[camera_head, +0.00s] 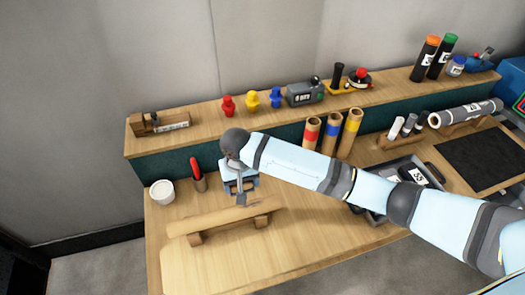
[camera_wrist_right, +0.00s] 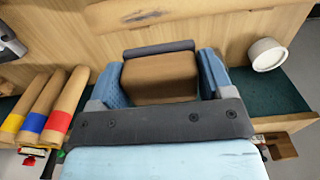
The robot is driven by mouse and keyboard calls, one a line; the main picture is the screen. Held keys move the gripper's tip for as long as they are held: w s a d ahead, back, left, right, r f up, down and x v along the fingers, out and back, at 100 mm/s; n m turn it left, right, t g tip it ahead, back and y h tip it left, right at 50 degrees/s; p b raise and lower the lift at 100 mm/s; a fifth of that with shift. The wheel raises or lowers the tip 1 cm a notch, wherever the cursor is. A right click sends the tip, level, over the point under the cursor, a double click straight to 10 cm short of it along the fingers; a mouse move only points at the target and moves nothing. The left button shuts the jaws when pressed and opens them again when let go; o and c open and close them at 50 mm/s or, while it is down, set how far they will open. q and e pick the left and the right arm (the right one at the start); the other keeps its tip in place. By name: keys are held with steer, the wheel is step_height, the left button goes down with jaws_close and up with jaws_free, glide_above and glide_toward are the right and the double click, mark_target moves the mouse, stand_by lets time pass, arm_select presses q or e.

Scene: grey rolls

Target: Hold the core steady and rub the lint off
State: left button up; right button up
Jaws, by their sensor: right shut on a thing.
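The core (camera_head: 210,221), a light brown tube, lies across two wooden supports at the left of the table. In the right wrist view the core (camera_wrist_right: 215,6) runs along the top edge, with a darker lint patch (camera_wrist_right: 142,15) on it. My right gripper (camera_wrist_right: 160,75) is shut on a brown block (camera_wrist_right: 160,77) with a grey strip along its far edge. In the head view my right gripper (camera_head: 240,190) is just behind and above the core, and the block is mostly hidden. I cannot tell whether it touches the core. My left gripper is not in view.
A white cup (camera_head: 162,193) and a holder with a red-handled tool (camera_head: 198,178) stand left of my gripper. Three banded tubes (camera_head: 330,136) stand behind my right arm. A shelf (camera_head: 205,117) with small items runs along the back. The table's front left is clear.

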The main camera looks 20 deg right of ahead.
mark_target(234, 194)
steer(key=shift+s+a+f, duration=0.3)
steer(key=shift+a+f, duration=0.15)
steer(key=shift+a, duration=0.1)
steer(key=shift+s+a+f, duration=0.3)
steer(key=shift+a+f, duration=0.15)
steer(key=shift+a, duration=0.1)
steer(key=shift+s+a+f, duration=0.1)
steer(key=shift+a+f, duration=0.05)
steer(key=shift+f, duration=0.2)
step_height(234, 194, down, 4)
steer(key=shift+r, duration=0.2)
steer(key=shift+d+f, duration=0.25)
steer(key=shift+d, duration=0.4)
steer(key=d, duration=1)
step_height(234, 194, up, 2)
steer(key=shift+a+r, duration=0.1)
steer(key=shift+r, duration=0.7)
